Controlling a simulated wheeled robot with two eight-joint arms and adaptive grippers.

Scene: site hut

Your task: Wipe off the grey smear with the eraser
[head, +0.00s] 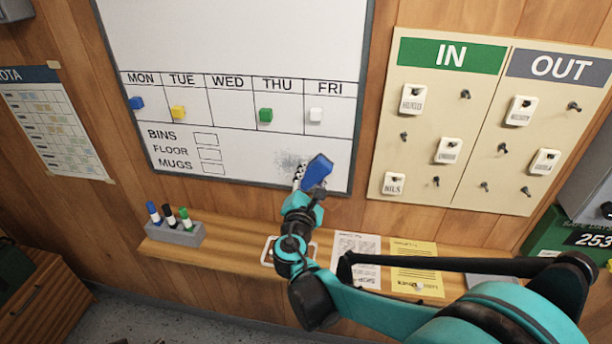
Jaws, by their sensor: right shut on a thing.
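The grey smear (289,159) is a speckled patch on the lower right of the whiteboard (240,40), below the THU column. The blue eraser (316,171) is at the board's lower right, just right of the smear and partly over its edge. My right gripper (302,182) is shut on the eraser, with the arm reaching up from the lower right. Whether the eraser touches the board cannot be told. My left gripper is not in view.
Coloured magnets, such as the green one (265,115), sit in the weekday row above. A shelf (225,248) below holds a grey marker holder (178,234) and papers, including a yellow sheet (416,265). A tag board (430,150) with pegs hangs to the right.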

